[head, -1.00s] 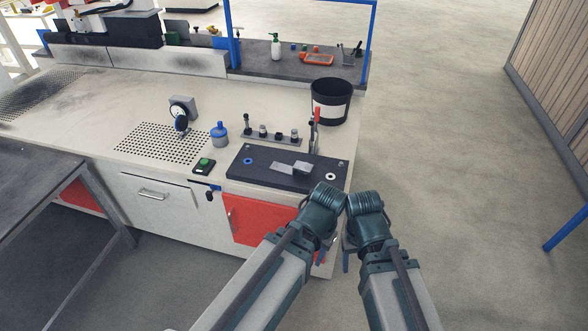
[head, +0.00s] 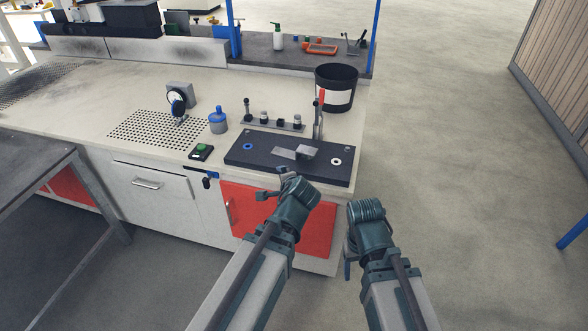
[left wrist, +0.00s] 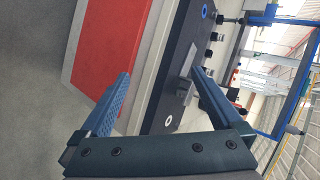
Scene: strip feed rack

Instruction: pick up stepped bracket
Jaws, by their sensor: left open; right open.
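The stepped bracket (head: 303,153) is a small grey metal piece lying on the dark fixture plate (head: 330,174) at the front right of the bench. In the left wrist view the bracket (left wrist: 186,88) shows between the fingers, near the right finger and partly hidden by it. My left gripper (head: 270,187) is open and empty, in front of the bench edge and apart from the bracket; its two spread fingers also show in the left wrist view (left wrist: 161,76). My right gripper (head: 348,262) is open, low in front of the bench's right corner, mostly hidden by its wrist.
A red-handled toggle clamp (head: 319,115) stands at the plate's back right. Behind the plate are a rail of small posts (head: 272,124), a blue-topped bottle (head: 218,122) and a black bin (head: 337,88). A green-button box (head: 201,152) sits left of the plate.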

